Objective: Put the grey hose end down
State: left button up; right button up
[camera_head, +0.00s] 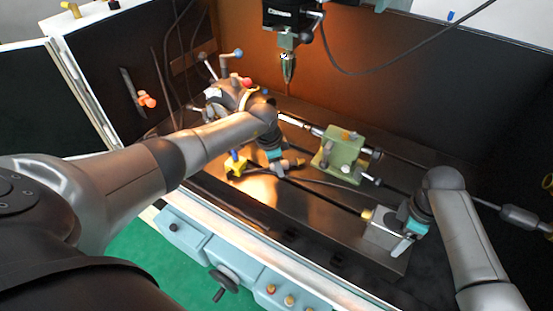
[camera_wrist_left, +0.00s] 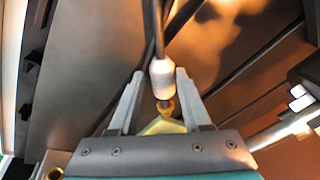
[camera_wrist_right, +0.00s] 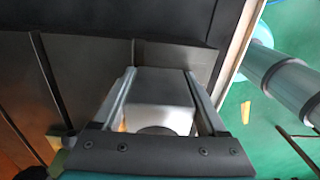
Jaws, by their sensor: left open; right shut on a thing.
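The grey hose end (camera_wrist_left: 162,78) shows in the left wrist view as a pale grey sleeve with a brass tip, on a dark hose. It lies between the spread fingers of my left gripper (camera_wrist_left: 160,74), nearer the right finger. That gripper is open; in the head view it (camera_head: 288,166) is low over the bed, its fingers partly hidden. My right gripper (camera_wrist_right: 160,75) is shut on a grey block (camera_wrist_right: 160,88) at the bed's front right. This block also shows in the head view (camera_head: 383,239).
A yellow block (camera_head: 236,168) with a blue knob sits left of my left gripper. A green fixture (camera_head: 339,154) stands mid-bed, under and right of the hanging tool head (camera_head: 288,62). A dark hose crosses the bed between my grippers. Dark enclosure walls stand left and behind.

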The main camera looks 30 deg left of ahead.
pick_arm(q)
jog(key=v, duration=1.2)
pick_arm(e)
jog(key=shift+d+f, duration=0.1)
jog(key=shift+f, duration=0.05)
pick_arm(q)
jog(key=shift+r, duration=0.1)
pick_arm(e)
jog(key=o, duration=1.5)
notch_tip(320, 180, up, 12)
jog(key=shift+r, duration=0.1)
